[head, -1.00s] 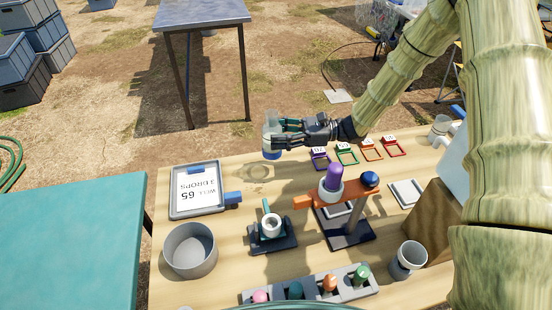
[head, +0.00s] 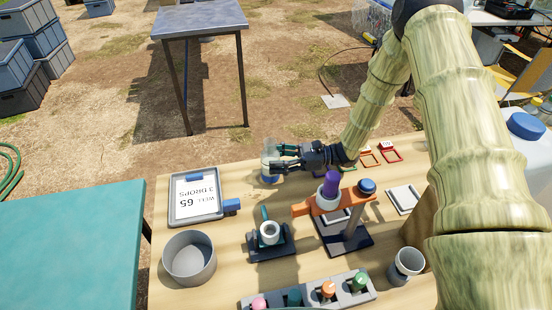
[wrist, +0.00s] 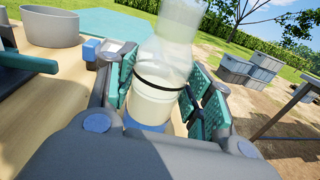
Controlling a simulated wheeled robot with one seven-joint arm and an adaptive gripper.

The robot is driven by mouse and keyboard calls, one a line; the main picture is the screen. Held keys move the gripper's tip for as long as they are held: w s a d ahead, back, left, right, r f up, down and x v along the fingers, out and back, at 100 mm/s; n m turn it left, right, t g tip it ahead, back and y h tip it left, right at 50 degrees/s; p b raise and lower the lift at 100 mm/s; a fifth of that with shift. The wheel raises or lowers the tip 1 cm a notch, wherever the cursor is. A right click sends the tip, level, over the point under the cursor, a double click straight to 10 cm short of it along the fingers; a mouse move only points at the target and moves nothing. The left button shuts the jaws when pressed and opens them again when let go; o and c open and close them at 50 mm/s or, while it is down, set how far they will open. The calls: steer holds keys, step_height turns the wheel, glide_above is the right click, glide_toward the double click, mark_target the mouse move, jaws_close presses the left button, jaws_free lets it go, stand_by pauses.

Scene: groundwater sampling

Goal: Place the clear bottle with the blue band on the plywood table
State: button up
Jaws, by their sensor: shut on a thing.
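The clear bottle with the blue band (head: 267,156) is upright in my gripper (head: 277,160), over the far edge area of the plywood table (head: 240,173). In the wrist view the clear bottle (wrist: 163,60) stands between the green finger pads of my gripper (wrist: 163,98); a dark ring circles it, and its blue band shows low down. The bottle's base is close to the tabletop; I cannot tell whether it touches.
A clipboard (head: 197,208) lies left of the bottle. A grey round bin (head: 190,258), a small dark device (head: 270,240) and an orange-armed stand (head: 330,203) are nearer. Coloured square frames (head: 368,158) lie to the right. Bare plywood surrounds the bottle.

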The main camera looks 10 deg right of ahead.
steer(key=shift+f, duration=0.1)
steer(key=o, duration=0.7)
steer(key=shift+f, duration=0.1)
steer(key=o, duration=0.4)
steer(key=shift+o, duration=0.2)
steer(key=shift+d+r, duration=0.1)
steer(key=shift+r, duration=0.1)
steer(key=shift+s+d, duration=0.25)
steer(key=shift+d, duration=1.7)
steer(key=shift+s+d, duration=0.3)
steer(key=shift+d, duration=1.65)
steer(key=shift+s+d, duration=0.25)
steer(key=shift+d, duration=1.7)
